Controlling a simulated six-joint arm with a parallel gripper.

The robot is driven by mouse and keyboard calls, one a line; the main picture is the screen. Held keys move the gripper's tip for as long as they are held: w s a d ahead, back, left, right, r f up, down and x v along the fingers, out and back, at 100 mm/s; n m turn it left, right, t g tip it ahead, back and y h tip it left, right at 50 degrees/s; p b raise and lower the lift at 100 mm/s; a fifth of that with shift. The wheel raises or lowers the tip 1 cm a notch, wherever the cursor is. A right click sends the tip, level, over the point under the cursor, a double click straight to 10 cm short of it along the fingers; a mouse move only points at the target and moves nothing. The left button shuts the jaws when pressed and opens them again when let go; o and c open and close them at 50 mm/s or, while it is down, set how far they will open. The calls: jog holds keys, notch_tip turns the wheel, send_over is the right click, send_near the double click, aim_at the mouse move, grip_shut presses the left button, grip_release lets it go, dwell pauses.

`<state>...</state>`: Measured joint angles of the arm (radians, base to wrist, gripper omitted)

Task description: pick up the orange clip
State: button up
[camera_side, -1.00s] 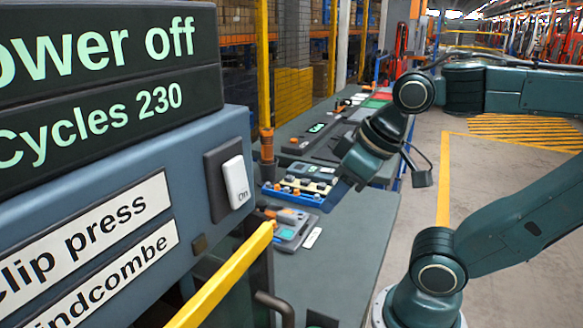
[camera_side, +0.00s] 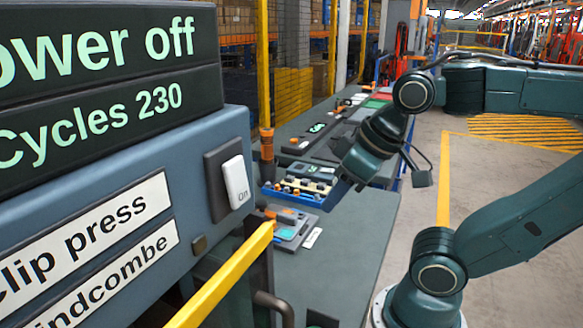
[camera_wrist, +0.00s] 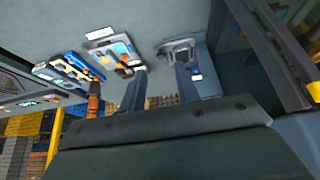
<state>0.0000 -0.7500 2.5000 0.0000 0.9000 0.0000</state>
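A small orange piece (camera_side: 287,215), which looks like the orange clip, lies on a grey fixture (camera_side: 300,240) with a cyan pad on the bench. In the wrist view an orange piece (camera_wrist: 122,66) shows on the same fixture, beside the left finger; it is too small to make out its shape. My gripper (camera_side: 333,202) hangs over the bench, to the right of the fixture in the side view. In the wrist view my gripper (camera_wrist: 165,75) has its two fingers apart, with nothing seen between them.
A blue tray (camera_side: 268,190) of several small parts stands just behind the fixture. The press housing (camera_side: 180,120) and a yellow bar (camera_side: 225,280) fill the left foreground. The near right part of the bench (camera_side: 350,250) is clear.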

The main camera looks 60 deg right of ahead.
dwell(0.3)
jog(key=w+d+r+m+g+h, duration=0.1)
jog(key=w+d+r+m+g, duration=0.2)
jog(key=w+d+m, duration=1.2)
jog(key=w+d+f+m+g, duration=0.1)
jog(key=w+d+f+m, duration=0.2)
jog(key=d+m, duration=0.3)
jog(key=w+d+f+m, duration=0.3)
jog(key=d+f+m, duration=0.2)
jog(key=d+m, duration=0.1)
jog(key=w+d+f+m+g+y, duration=0.1)
jog(key=w+d+f+m, duration=0.1)
jog(key=d+f+m, duration=0.2)
jog(key=d+m, duration=0.2)
jog(key=d, duration=0.2)
jog(key=shift+w+g, duration=0.3)
jog(key=shift+w, duration=0.1)
jog(key=shift+d+f, duration=0.1)
send_over(297, 190)
jog(key=shift+w+d+f, duration=0.1)
jog(key=shift+f, duration=4.1)
